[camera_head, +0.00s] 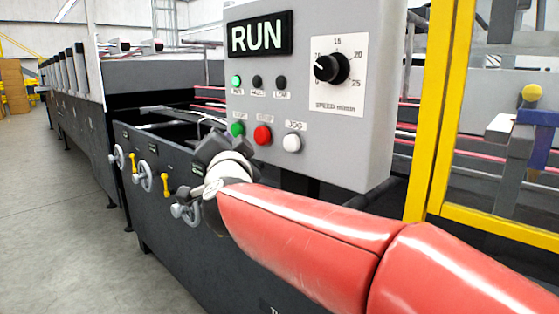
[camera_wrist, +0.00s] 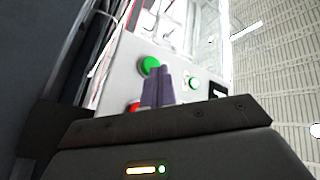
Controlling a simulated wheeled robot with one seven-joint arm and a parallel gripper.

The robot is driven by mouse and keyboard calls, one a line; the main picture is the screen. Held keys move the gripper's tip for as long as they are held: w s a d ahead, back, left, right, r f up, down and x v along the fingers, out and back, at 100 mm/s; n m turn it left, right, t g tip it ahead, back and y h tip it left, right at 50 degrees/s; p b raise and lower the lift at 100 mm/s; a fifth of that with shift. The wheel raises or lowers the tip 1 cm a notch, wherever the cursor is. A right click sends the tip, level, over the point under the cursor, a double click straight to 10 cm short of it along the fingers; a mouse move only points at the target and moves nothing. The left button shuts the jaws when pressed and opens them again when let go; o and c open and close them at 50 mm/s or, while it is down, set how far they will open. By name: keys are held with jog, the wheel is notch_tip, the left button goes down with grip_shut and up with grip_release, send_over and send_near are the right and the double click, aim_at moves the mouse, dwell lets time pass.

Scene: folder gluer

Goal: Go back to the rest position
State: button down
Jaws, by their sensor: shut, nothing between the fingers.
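My red arm reaches in from the lower right in the head view. My gripper (camera_head: 212,148) is in front of the lower left of the grey control panel (camera_head: 330,95), close to the green button (camera_head: 236,129). In the wrist view my gripper (camera_wrist: 161,72) has its two fingers together, with nothing between them. The green button (camera_wrist: 150,65) shows just beyond the fingertips there. I cannot tell whether the fingers touch it. The panel's display (camera_head: 259,36) reads RUN, and a small green lamp (camera_head: 236,80) is lit below it.
A red button (camera_head: 262,135) and a white button (camera_head: 292,142) sit right of the green one. A speed knob (camera_head: 331,68) is above. Handwheels (camera_head: 143,176) line the dark machine side. A yellow frame (camera_head: 432,110) stands at right. The floor (camera_head: 60,220) at left is clear.

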jog(key=s+d+f+n+g+h, duration=0.5)
jog(key=s+d+f+g, duration=0.8)
jog(key=s+d+f, duration=1.3)
jog(key=d+f+n, duration=0.1)
jog(key=d+f, duration=0.2)
jog(key=shift+s+d+g, duration=0.15)
jog(key=shift+s+g, duration=0.15)
